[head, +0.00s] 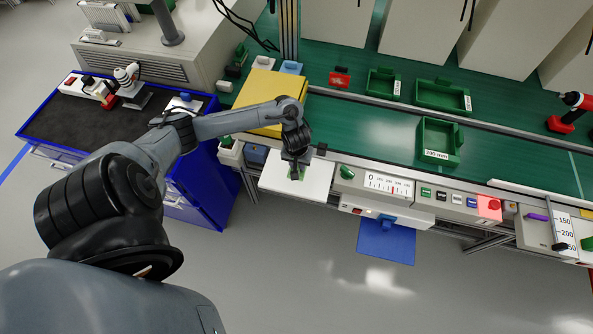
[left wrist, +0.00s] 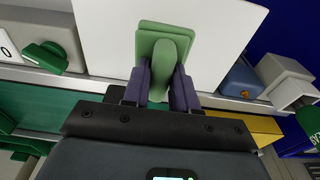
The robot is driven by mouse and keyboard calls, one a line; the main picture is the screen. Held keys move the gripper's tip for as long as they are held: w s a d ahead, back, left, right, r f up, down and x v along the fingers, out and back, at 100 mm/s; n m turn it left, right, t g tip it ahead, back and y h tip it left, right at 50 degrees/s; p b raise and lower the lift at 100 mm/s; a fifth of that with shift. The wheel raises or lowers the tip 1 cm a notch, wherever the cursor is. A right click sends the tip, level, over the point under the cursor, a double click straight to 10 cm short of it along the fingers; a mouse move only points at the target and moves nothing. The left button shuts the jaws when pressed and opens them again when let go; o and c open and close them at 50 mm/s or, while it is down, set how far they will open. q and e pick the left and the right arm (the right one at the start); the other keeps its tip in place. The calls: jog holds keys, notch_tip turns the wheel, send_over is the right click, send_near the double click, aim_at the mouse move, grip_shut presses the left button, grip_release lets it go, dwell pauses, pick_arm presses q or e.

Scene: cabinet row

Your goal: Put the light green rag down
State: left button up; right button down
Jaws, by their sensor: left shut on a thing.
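The light green rag (left wrist: 149,38) looks like a flat square pad with a rounded grip on it. My left gripper (left wrist: 163,80) is shut on that grip, with a dark finger on each side. In the head view my left gripper (head: 297,164) points down over the white panel (head: 318,180), and only a small bit of green shows under it. The white panel also fills the area behind the rag in the left wrist view (left wrist: 230,25). I cannot tell whether the pad touches the panel. My right gripper is not in view.
A yellow box (head: 262,92) stands just behind the left wrist. A control strip with a green knob (head: 347,172) is right of the panel. A blue plate (head: 386,244) juts out lower right. A blue cabinet (head: 205,185) is on the left. Green bins (head: 438,142) sit on the bench.

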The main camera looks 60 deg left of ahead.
pick_arm(q)
jog(key=shift+s+a+f, duration=0.15)
jog(key=shift+a+f, duration=0.05)
jog(key=shift+f, duration=0.05)
notch_tip(320, 180, down, 4)
jog(key=shift+r+b, duration=0.15)
jog(key=shift+b, duration=0.8)
jog(key=o, duration=0.9)
jog(key=shift+f, duration=0.2)
jog(key=shift+o, duration=0.2)
